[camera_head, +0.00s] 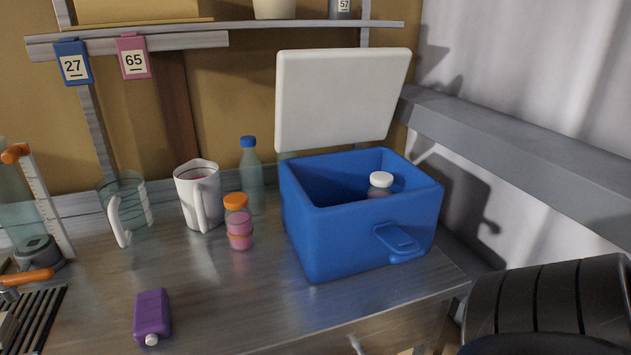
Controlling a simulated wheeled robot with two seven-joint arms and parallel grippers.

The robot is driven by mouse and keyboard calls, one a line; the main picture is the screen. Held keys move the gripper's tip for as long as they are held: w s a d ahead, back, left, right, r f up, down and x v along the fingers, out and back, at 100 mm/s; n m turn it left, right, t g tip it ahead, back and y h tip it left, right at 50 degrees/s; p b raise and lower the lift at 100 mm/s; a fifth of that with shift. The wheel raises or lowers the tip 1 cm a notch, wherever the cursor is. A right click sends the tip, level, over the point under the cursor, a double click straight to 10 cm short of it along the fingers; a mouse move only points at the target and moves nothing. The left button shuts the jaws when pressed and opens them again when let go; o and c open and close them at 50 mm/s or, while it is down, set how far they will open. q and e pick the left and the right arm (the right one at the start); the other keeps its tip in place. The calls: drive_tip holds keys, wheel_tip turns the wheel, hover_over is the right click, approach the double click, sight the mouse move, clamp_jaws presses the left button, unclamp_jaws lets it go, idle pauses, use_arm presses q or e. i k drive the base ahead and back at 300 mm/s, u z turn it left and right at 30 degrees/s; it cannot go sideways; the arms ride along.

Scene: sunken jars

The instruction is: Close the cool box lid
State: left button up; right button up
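The blue cool box (350,235) stands on the metal bench, right of the middle, with a blue latch tab on its front. Its white lid (342,98) stands open, raised upright at the back edge and leaning slightly back. Inside the box a jar with a white cap (381,180) shows; its top is about level with the box's front rim. The rest of the jar and the box floor are hidden by the front wall. Neither of my grippers can be made out in this view.
Left of the box stand an orange-lidded pink jar (238,222), a bottle (251,180), a white jug (199,197) and a clear jug (126,210). A purple carton (152,315) lies in front. A shelf (215,28) runs behind the lid; a grey rail (520,150) is right.

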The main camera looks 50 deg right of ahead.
sight(325, 97)
drive_tip(key=z, duration=4.05)
drive_tip(key=k, duration=0.6)
drive_tip(key=u, duration=1.4)
